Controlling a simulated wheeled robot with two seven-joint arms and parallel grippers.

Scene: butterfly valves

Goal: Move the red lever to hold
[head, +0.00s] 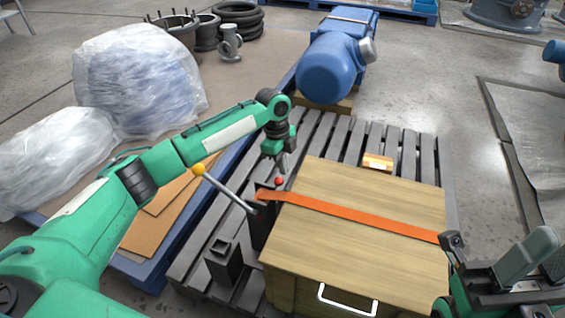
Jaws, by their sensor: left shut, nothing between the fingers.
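A lever with a red ball knob (279,181) stands at the left edge of a wooden crate, by the end of an orange strap. Its shaft is mostly hidden. My left gripper (283,170) is shut and empty, pointing down just above the red knob. I cannot tell whether the fingertips touch it. A second lever with a yellow ball knob (199,170) slants up to the left from a dark mount beside the crate. I see no readable position marks such as "hold".
The wooden crate (350,225) with its orange strap (350,213) sits on a grey slatted pallet (408,150). A square dark tube (222,262) stands front left of it. A blue motor (335,65) lies behind. Wrapped bundles (140,80) lie at left. My right arm shows at lower right.

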